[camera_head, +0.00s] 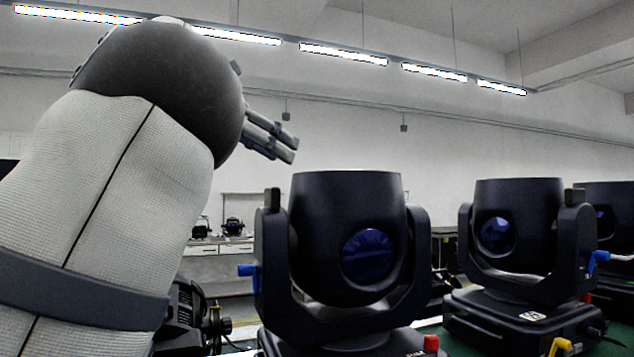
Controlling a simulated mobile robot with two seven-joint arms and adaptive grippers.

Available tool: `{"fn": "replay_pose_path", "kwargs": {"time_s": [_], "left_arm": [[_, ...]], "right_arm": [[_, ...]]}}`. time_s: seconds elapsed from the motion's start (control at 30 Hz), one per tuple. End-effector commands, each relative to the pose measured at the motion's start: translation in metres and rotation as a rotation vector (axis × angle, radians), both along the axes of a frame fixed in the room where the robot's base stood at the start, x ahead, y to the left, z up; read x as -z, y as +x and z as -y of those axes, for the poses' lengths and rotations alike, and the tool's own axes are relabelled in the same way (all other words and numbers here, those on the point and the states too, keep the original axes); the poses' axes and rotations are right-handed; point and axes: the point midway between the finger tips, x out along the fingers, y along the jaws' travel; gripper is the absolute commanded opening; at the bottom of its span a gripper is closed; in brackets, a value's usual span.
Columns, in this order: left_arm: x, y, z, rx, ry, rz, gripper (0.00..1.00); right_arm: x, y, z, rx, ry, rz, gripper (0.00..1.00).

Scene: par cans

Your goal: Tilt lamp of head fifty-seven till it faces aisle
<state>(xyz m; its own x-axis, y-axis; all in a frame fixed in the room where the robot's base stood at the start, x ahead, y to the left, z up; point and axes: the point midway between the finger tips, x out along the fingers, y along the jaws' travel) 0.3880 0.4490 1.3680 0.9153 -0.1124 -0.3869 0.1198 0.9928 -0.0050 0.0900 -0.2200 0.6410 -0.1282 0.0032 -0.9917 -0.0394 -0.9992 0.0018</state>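A black moving-head lamp (347,235) stands in the middle in its yoke, its blue lens low on the front and facing me. A second such lamp (515,228) stands at the right, its blue lens facing ahead and left. No number fifty-seven is readable on either; the white label (533,316) on the right lamp's base is too small to read. My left gripper (293,150) is above and left of the middle lamp, apart from it. Its two fingers show side by side, seen obliquely; whether they touch is unclear. Nothing shows between them. My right gripper is out of view.
A blue knob (248,270) sticks out of the middle lamp's yoke. A blue handle (599,258) is at the right lamp's yoke. A third lamp (608,215) is cut off at the right edge. Dark equipment (190,318) stands low left. The air above the lamps is free.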

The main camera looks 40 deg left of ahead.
Motion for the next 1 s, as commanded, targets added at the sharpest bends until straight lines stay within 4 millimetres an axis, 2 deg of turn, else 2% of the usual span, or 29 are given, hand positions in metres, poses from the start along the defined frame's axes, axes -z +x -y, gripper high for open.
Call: {"fn": "replay_pose_path", "kwargs": {"time_s": [0.17,0.27,0.5,0.6,0.77,1.0], "left_arm": [[0.002,0.006,0.001,0.001,0.001,0.0,0.37],[0.011,0.024,0.004,0.002,0.001,-0.003,0.37],[0.034,0.08,0.01,0.002,0.002,-0.003,0.37],[0.041,0.096,0.012,0.001,0.001,-0.001,0.37],[0.046,0.109,0.013,0.0,0.0,0.001,0.37],[0.046,0.111,0.014,0.0,0.0,0.001,0.37]], "right_arm": [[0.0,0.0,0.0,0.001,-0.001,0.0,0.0],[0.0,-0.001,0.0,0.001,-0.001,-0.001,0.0],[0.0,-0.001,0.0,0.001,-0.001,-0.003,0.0],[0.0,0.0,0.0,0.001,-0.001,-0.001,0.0],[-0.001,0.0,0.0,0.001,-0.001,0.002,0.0],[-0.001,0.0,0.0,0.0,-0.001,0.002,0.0]]}}
